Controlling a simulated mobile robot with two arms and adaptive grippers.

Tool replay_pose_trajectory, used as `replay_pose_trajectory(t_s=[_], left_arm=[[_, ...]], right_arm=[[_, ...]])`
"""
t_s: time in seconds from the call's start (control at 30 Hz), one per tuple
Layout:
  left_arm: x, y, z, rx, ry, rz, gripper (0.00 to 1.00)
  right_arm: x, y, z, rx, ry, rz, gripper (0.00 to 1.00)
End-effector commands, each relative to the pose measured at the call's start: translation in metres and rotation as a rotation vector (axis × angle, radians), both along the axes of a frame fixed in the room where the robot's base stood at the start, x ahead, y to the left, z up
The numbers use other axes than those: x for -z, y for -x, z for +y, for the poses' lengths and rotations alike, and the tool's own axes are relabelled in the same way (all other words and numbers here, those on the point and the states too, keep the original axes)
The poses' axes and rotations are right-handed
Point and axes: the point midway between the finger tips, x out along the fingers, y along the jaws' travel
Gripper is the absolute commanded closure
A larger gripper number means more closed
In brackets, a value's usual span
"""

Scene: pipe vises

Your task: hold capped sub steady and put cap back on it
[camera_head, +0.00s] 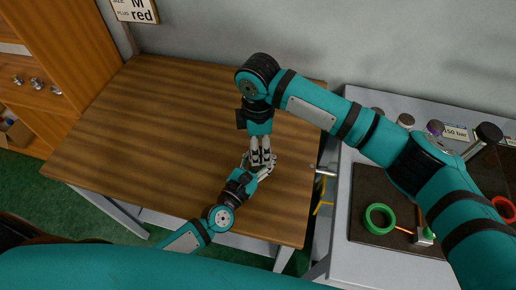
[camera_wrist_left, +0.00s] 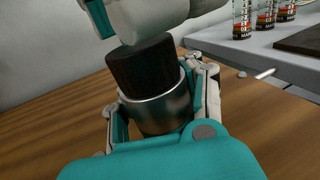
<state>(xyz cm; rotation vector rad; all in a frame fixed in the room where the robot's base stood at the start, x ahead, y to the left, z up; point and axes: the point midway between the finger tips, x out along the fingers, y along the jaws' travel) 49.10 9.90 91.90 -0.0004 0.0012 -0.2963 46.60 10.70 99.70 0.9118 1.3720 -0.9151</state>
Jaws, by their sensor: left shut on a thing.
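My left gripper (camera_head: 259,168) is shut on a silver metal cylinder, the sub (camera_wrist_left: 160,110), over the wooden table. In the left wrist view its fingers close on both sides of the metal body. A black cylindrical piece that looks like the cap (camera_wrist_left: 145,66) sits at the sub's upper end, slightly tilted in the picture; I cannot tell if it is seated. My right gripper (camera_head: 262,155) points down directly above the left one. Its pale parts also show at the top of the left wrist view (camera_wrist_left: 150,15), close over the black piece. Its grip is unclear.
The wooden table (camera_head: 150,120) is otherwise bare, with free room left of the grippers. At the right, a grey bench (camera_head: 345,225) carries a dark mat (camera_head: 365,190) with a green ring (camera_head: 379,218), and several cans stand along its back.

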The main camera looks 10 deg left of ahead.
Motion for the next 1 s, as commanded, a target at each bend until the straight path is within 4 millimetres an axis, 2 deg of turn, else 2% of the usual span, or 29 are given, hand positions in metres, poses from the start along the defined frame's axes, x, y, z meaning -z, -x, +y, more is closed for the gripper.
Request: replay_pose_trajectory(t_s=[0.1,0.33,0.43,0.6,0.67,1.0], left_arm=[[-0.002,-0.001,0.0,-0.001,0.001,-0.003,1.0],[-0.002,-0.001,0.0,-0.001,0.001,-0.004,1.0],[-0.002,-0.001,0.0,-0.001,0.001,-0.004,1.0],[-0.002,-0.001,0.0,-0.001,0.001,-0.004,1.0],[-0.002,-0.001,0.0,-0.001,0.001,-0.004,1.0],[-0.002,-0.001,0.0,-0.001,0.001,-0.003,1.0]], right_arm=[[-0.013,0.0,0.0,0.0,0.0,-0.001,0.38],[-0.016,0.0,0.0,0.0,0.0,0.0,0.38],[-0.019,0.0,0.001,-0.001,-0.002,0.0,0.42],[-0.046,0.001,0.002,-0.002,-0.003,0.0,0.42],[-0.05,0.001,0.001,-0.001,-0.002,0.001,0.42],[-0.048,0.0,0.0,0.0,0.0,0.001,0.42]])
